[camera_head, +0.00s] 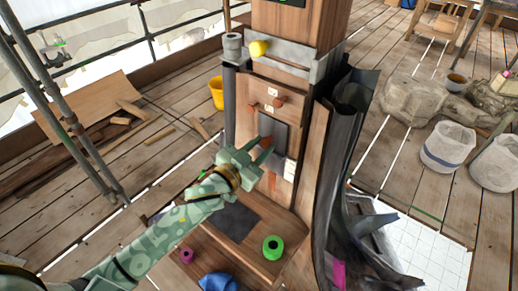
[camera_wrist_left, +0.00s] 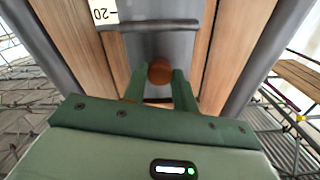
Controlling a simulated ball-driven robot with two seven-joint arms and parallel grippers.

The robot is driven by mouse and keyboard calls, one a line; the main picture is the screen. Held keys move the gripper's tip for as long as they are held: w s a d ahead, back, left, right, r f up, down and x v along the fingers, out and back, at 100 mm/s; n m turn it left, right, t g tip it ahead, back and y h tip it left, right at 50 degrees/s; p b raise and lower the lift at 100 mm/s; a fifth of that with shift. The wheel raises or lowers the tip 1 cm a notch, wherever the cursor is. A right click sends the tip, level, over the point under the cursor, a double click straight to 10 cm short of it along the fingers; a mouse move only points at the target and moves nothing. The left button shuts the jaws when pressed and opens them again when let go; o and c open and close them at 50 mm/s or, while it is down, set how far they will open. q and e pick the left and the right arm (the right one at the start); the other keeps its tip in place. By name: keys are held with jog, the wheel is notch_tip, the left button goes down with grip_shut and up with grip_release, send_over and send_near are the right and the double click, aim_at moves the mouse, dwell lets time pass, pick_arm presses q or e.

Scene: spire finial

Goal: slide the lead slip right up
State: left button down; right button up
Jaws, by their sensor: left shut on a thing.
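The lead slip (camera_head: 273,130) is a dark grey plate set in the front of the wooden spire (camera_head: 285,22), below the white number tags. It also shows as a grey panel between wooden strips in the left wrist view (camera_wrist_left: 150,46). A round brown knob (camera_wrist_left: 159,71) stands out from it. My left gripper (camera_head: 261,155) is at the lower part of the slip. In the left wrist view, its green fingers (camera_wrist_left: 159,84) are shut on the knob, one on each side. My right gripper is not seen.
Dark sheet lead (camera_head: 343,150) hangs along the spire's right side. A grey clamp (camera_head: 285,62) crosses above the slip. A green roll (camera_head: 273,247) and a magenta roll (camera_head: 186,255) lie on the wooden ledge. A yellow bucket (camera_head: 217,92) stands behind; scaffold poles rise at left.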

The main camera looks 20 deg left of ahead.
pick_arm(q)
jog(key=shift+w+r, duration=0.1)
jog(key=shift+r, duration=0.25)
jog(key=c, duration=1.3)
grip_release()
jog(key=shift+r, duration=0.1)
jog(key=shift+c, duration=0.2)
jog(key=shift+o, duration=1.2)
jog(key=shift+f, duration=0.2)
jog(key=v, duration=1.6)
jog(key=shift+s, duration=0.25)
